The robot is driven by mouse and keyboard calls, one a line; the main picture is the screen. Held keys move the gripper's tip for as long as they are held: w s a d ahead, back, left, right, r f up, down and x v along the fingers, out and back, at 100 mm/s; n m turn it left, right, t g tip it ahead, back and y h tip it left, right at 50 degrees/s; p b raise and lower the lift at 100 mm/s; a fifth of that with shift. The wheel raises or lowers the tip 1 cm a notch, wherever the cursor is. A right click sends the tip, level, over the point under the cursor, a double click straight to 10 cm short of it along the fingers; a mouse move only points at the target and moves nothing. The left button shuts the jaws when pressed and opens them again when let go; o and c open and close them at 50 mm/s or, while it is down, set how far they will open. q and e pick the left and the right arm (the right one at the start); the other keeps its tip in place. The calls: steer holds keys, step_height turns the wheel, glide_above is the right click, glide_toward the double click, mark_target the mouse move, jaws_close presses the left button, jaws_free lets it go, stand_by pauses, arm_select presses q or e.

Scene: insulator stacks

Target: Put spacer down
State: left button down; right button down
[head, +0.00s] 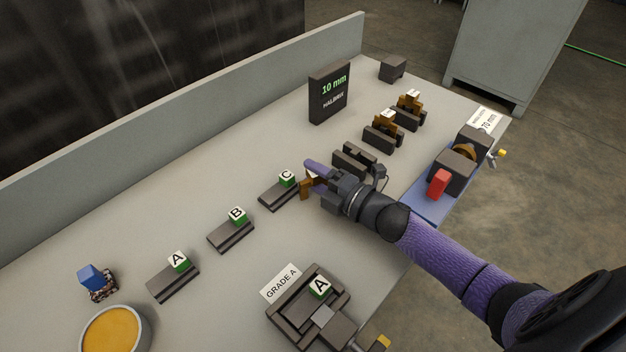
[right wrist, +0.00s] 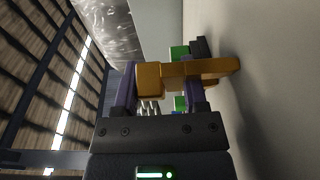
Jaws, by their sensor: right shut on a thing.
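My right gripper (head: 314,176) is shut on an amber-brown spacer (head: 305,189), just beyond the plate marked C (head: 278,195). In the right wrist view the spacer (right wrist: 185,74) lies across between the purple fingers, one end sticking out to the right. I cannot tell whether it touches the table. A dark cradle (head: 354,160) behind the gripper looks empty. Two similar cradles farther back hold brown spacers, a nearer one (head: 385,121) and a farther one (head: 410,99), each with a white tag. My left gripper is not in view.
Plates B (head: 231,234) and A (head: 173,282) lie toward the front left. A grade A fixture (head: 308,307) is at the front. A blue base (head: 433,199) with a red block is at the right edge. An amber-filled bowl (head: 114,330) is front left.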

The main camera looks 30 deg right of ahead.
mark_target(323, 180)
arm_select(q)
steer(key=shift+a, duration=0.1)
arm_select(e)
steer(key=c, duration=0.5)
jaws_free()
steer(key=shift+c, duration=0.2)
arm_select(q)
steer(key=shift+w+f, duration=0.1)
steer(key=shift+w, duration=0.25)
arm_select(e)
steer(key=o, duration=0.4)
steer(key=shift+s+d+r, duration=0.1)
steer(key=shift+s+r, duration=0.1)
steer(key=shift+s, duration=0.1)
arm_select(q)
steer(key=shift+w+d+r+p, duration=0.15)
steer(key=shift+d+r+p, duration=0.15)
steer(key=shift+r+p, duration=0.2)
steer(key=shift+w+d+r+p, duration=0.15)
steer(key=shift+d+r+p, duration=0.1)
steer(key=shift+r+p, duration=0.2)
arm_select(e)
steer(key=v, duration=0.7)
